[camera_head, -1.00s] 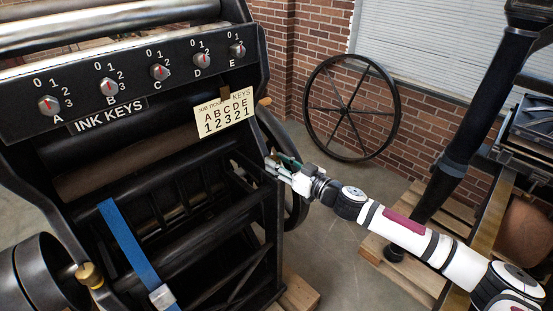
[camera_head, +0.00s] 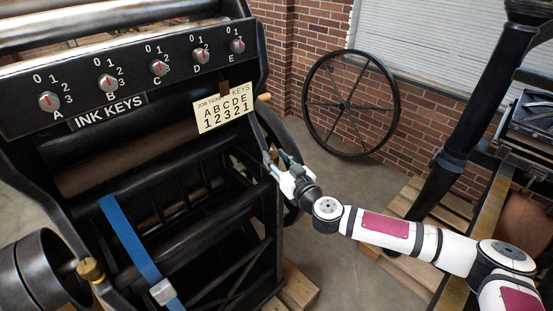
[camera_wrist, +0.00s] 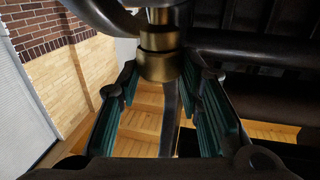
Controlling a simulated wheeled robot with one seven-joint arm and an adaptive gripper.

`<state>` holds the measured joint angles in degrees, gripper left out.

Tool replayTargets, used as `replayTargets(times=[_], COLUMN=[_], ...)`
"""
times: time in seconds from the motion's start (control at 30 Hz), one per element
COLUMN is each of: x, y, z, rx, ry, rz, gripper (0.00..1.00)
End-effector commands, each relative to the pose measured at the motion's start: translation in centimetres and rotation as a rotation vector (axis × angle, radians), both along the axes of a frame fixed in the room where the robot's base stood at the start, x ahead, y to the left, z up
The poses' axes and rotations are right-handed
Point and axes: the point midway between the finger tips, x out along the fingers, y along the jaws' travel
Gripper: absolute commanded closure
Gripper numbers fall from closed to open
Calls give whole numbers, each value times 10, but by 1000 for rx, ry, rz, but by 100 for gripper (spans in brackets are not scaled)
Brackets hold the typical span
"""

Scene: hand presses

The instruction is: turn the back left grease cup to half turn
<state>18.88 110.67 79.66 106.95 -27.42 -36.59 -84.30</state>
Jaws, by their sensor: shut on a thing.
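A stepped brass grease cup (camera_wrist: 160,62) shows at the top centre of the wrist view, below a dark part of the press. My gripper (camera_wrist: 166,80) has its green-padded fingers on both sides of this cup and is shut on it. In the head view my gripper (camera_head: 270,160) is at the right side frame of the black press (camera_head: 185,215). The held cup is hidden there. Another brass fitting (camera_head: 90,270) sits at the press's lower left. I cannot read any turn mark on the held cup.
The ink key panel (camera_head: 130,75) and job ticket (camera_head: 224,107) are on the press above my gripper. A blue strap (camera_head: 130,240) crosses its front. A spoked wheel (camera_head: 350,105) leans on the brick wall. Wooden pallets (camera_head: 400,265) lie under my arm.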

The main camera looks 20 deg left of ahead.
Motion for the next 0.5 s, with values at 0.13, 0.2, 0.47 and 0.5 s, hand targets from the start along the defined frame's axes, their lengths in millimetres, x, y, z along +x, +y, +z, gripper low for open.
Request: replayTargets(times=[0.13, 0.2, 0.47, 0.5], x=[1, 1, 1, 1], y=[-1, -1, 0, 0], z=[-1, -1, -1, -1], rx=[-2, -2, -1, -1], ry=[0, 0, 1, 1], rz=[-3, -3, -1, -1], gripper=[95, 58, 46, 46])
